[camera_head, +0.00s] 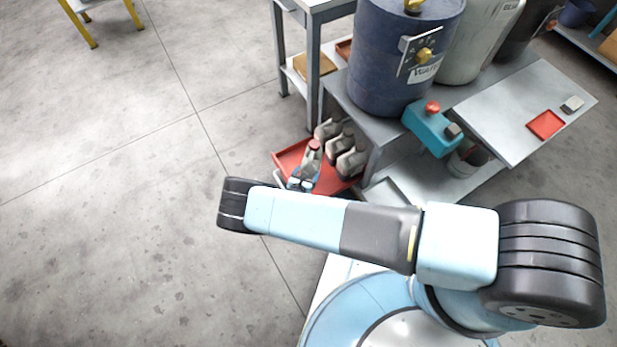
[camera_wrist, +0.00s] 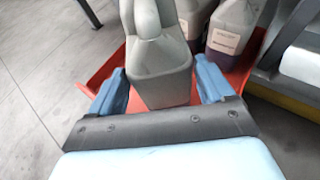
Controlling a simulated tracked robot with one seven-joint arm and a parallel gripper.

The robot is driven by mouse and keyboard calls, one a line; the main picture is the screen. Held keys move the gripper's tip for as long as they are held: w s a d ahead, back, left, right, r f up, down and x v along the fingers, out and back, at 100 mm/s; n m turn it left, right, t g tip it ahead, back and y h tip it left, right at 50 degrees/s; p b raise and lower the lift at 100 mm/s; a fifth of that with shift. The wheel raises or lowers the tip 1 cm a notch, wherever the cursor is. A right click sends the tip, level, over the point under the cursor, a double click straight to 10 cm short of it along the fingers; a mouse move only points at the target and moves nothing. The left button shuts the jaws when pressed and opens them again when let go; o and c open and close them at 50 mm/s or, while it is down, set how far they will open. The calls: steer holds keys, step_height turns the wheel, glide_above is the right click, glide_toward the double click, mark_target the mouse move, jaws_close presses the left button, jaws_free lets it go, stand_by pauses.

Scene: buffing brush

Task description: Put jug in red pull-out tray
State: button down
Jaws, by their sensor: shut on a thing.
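A grey jug (camera_wrist: 160,74) with a handle is between the two blue fingers of my gripper (camera_wrist: 160,85), which is shut on it. In the head view this jug (camera_head: 311,158) has a red cap and stands about upright. It is over the left part of the red pull-out tray (camera_head: 291,155); I cannot tell if its base touches the tray floor. My gripper (camera_head: 302,184) is partly hidden by my arm in the head view. Other jugs (camera_head: 350,160) stand in the tray, close beside the held one; in the wrist view one has dark liquid and a label (camera_wrist: 233,32).
The tray sticks out from under a grey bench (camera_head: 375,128) bearing a large blue drum (camera_head: 400,60). A teal box with a red button (camera_head: 431,127) and a small red dish (camera_head: 545,124) are to the right. The floor on the left is clear.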

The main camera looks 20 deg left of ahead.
steer(key=shift+s+f, duration=0.15)
steer(key=shift+f, duration=2.15)
jaws_free()
steer(key=v, duration=1.2)
